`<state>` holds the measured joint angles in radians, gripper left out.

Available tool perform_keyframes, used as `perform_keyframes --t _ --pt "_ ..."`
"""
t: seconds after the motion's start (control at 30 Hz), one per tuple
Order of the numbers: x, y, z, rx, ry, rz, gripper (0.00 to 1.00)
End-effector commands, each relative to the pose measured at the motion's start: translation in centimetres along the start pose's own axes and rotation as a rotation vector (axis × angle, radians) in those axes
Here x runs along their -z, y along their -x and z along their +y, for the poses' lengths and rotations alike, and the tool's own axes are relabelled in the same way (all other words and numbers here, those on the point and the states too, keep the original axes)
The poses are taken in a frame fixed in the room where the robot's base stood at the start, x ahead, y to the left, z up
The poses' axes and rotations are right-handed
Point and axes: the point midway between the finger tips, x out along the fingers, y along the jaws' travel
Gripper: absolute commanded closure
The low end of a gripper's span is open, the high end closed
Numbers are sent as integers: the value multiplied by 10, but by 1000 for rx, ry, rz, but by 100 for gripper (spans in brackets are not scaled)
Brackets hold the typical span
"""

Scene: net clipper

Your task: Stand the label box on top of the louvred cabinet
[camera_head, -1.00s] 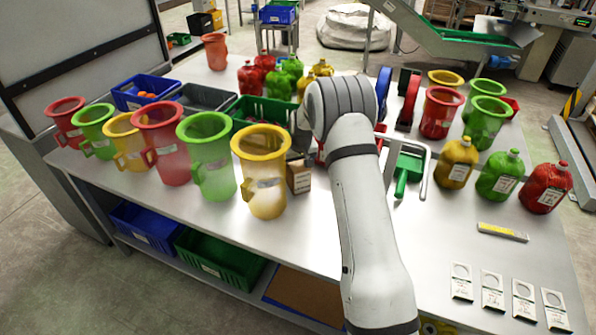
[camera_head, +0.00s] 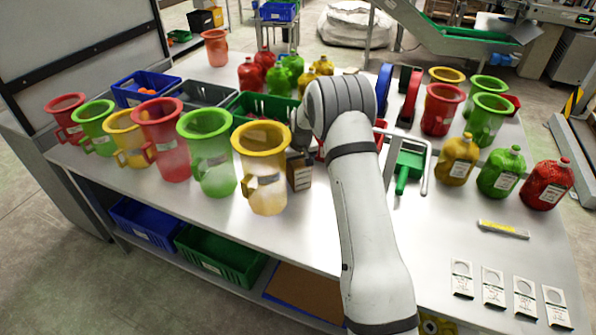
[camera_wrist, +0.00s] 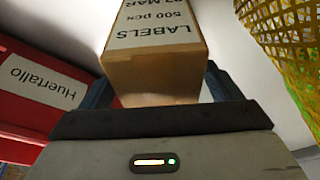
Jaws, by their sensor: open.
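The label box (camera_head: 299,177) is a small brown carton standing on the table, just right of the front yellow-rimmed jug. In the wrist view the label box (camera_wrist: 155,75) shows close up, with a white label reading LABELS 500 pcs. My gripper (camera_wrist: 158,90) is open, with one dark finger on each side of the box. I cannot tell whether the fingers touch it. In the head view my arm hides most of the gripper. I cannot pick out a louvred cabinet in either view.
The yellow-rimmed jug (camera_head: 262,185) stands close beside the box, and yellow mesh (camera_wrist: 275,35) fills the wrist view's right. A red labelled container (camera_wrist: 45,95) is on the left there. Bottles (camera_head: 456,160) stand at right. The table's front right has flat cards (camera_head: 493,287).

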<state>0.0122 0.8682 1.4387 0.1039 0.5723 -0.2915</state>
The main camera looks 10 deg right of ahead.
Motion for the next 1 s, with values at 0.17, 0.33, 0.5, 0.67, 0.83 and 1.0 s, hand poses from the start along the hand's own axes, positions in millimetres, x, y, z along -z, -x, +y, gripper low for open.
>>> perform_keyframes --t 0.17,0.33,0.5,0.67,0.83,1.0 --pt "0 -1 0 0 -1 0 15" --pt "0 -1 1 0 -1 0 15" --pt "0 -1 1 0 -1 0 25" --pt "0 -1 1 0 -1 0 38" --pt "0 -1 1 0 -2 0 52" --pt "-1 -1 2 -1 -2 0 66"
